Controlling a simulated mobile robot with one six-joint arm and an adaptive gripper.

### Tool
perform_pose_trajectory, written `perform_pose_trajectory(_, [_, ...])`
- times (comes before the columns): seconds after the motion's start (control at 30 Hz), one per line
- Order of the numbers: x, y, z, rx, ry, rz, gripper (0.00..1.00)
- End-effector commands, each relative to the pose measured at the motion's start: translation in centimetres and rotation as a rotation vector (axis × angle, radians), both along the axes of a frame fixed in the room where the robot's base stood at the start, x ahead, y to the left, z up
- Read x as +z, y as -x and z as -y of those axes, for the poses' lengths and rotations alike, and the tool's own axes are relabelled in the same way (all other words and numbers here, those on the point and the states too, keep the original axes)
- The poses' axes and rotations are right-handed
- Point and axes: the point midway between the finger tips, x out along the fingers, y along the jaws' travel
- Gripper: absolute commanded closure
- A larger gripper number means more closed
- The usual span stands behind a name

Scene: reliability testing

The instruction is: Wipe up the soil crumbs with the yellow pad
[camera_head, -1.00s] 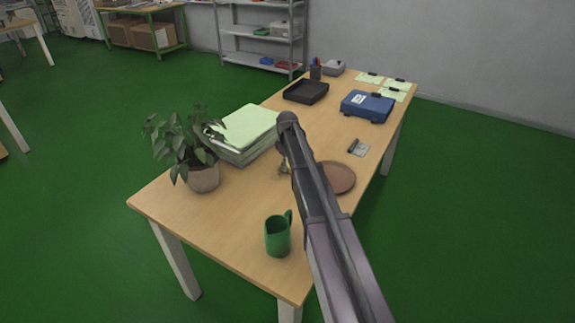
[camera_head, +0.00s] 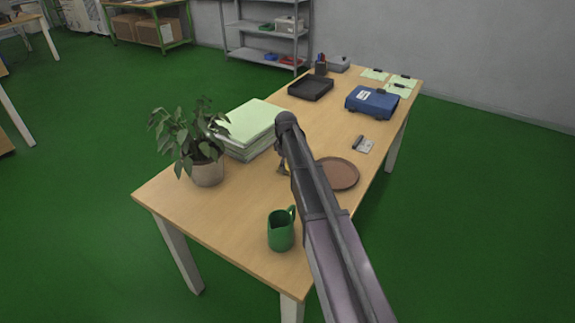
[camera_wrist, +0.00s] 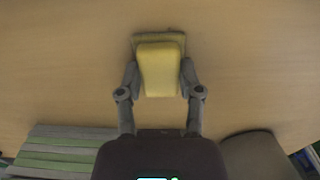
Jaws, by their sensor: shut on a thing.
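The yellow pad (camera_wrist: 159,70) is held between the two fingers of my gripper (camera_wrist: 159,78) in the wrist view. A darker olive layer (camera_wrist: 147,38) shows at its far end. My gripper is shut on the pad over bare wooden table. Whether the pad touches the table is hard to tell. In the head view my arm hides most of the gripper, and only a small yellowish bit shows left of the arm, between the paper stack and the brown saucer (camera_head: 343,174). I make out no soil crumbs in either view.
A potted plant (camera_head: 207,172) and a stack of green papers (camera_head: 254,122) stand left of my arm. A green mug (camera_head: 280,231) stands near the table's front edge. A black tray (camera_head: 311,87) and a blue case (camera_head: 372,102) lie farther back.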

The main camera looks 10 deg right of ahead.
Motion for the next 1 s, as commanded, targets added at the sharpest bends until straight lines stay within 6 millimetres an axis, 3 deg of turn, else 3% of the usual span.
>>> perform_pose_trajectory(1.0, [0.1, 2.9, -2.9, 0.001, -0.004, -0.004, 0.91])
